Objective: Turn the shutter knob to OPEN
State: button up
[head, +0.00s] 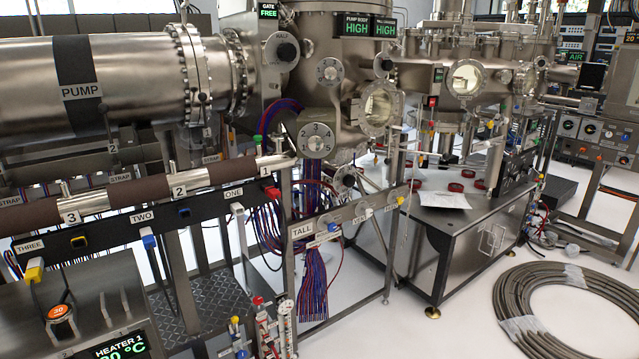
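No knob in the head view carries a readable SHUTTER or OPEN label, so I cannot tell which is the shutter knob. Several round metal knobs sit on the central steel chamber (352,35). A numbered dial knob (316,141) is at its lower left, and another numbered dial (330,70) is above it. A dark-faced knob (286,52) is at the upper left of the chamber. A further small round knob (346,180) is lower down. My gripper is not in view.
A large cylinder marked PUMP (90,85) fills the upper left. A brown-wrapped pipe (140,190) and a labelled rail (150,222) cross in front. A black bench (465,235) stands right of centre. Coiled hose (520,290) lies on the white floor, with some clear floor left of it.

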aim_at(386, 65)
jog(key=u, duration=0.1)
jog(key=i, duration=0.85)
jog(key=u, duration=0.05)
